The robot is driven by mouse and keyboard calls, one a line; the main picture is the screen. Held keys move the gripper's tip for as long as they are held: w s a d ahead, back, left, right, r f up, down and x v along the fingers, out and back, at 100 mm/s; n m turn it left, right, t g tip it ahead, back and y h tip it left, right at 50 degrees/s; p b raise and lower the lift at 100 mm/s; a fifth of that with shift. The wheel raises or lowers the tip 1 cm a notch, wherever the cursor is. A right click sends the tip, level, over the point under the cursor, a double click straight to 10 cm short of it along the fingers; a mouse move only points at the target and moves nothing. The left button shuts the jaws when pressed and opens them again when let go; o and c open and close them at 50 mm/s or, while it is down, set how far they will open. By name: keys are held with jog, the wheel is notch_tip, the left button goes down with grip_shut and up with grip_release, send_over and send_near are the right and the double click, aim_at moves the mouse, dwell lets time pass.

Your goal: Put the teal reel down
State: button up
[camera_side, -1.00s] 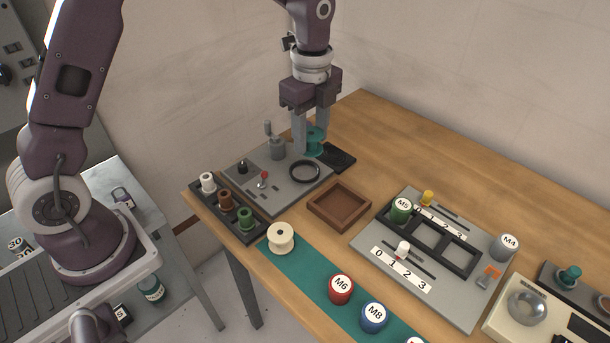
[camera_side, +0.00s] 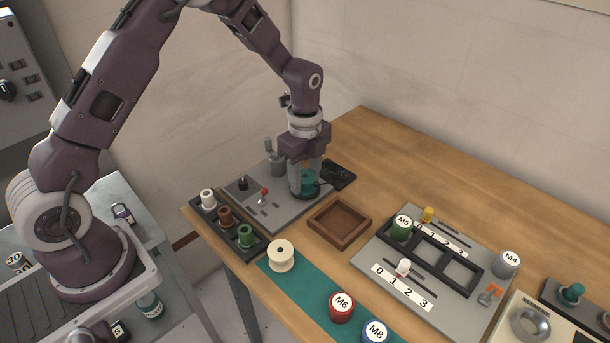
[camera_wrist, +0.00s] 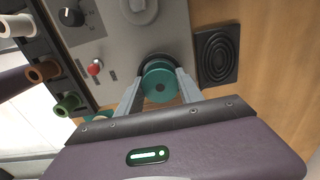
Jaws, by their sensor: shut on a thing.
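The teal reel (camera_side: 308,182) is between the fingers of my gripper (camera_side: 306,190), low over the grey panel (camera_side: 262,213) at the back left of the bench. My gripper is shut on it and points down. In the wrist view the teal reel (camera_wrist: 159,84) sits between both fingertips (camera_wrist: 159,90). A dark ring (camera_wrist: 157,58) on the panel shows partly behind the reel. The reel looks to be at this ring, but I cannot tell whether it touches the panel.
A black ridged pad (camera_side: 338,175) lies right of the gripper. A knob with a red tip (camera_side: 264,191) and a grey post (camera_side: 274,160) stand on the panel. A rack (camera_side: 228,229) of small reels is left, a brown tray (camera_side: 318,232) in front. Bench behind the tray is clear.

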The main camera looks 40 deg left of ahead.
aim_at(305, 176)
jog(key=o, duration=1.4)
jog(key=shift+c, duration=0.2)
jog(key=s+r+n+t, duration=0.1)
jog(key=s+r+n, duration=0.15)
jog(key=r, duration=0.75)
jog(key=s+r+n, duration=0.1)
jog(key=s+r, duration=0.2)
jog(key=r, duration=0.6)
jog(key=s+r+n+t, duration=0.2)
jog(key=s+n, duration=0.5)
jog(key=s, duration=0.4)
jog(key=s+d+r+n+t, duration=0.1)
jog(key=s+r+n+t, duration=0.1)
jog(key=s+n, duration=0.5)
jog(key=s, duration=0.4)
jog(key=shift+s+r+t, duration=0.2)
jog(key=shift+r+t, duration=0.1)
jog(key=shift+n, duration=0.25)
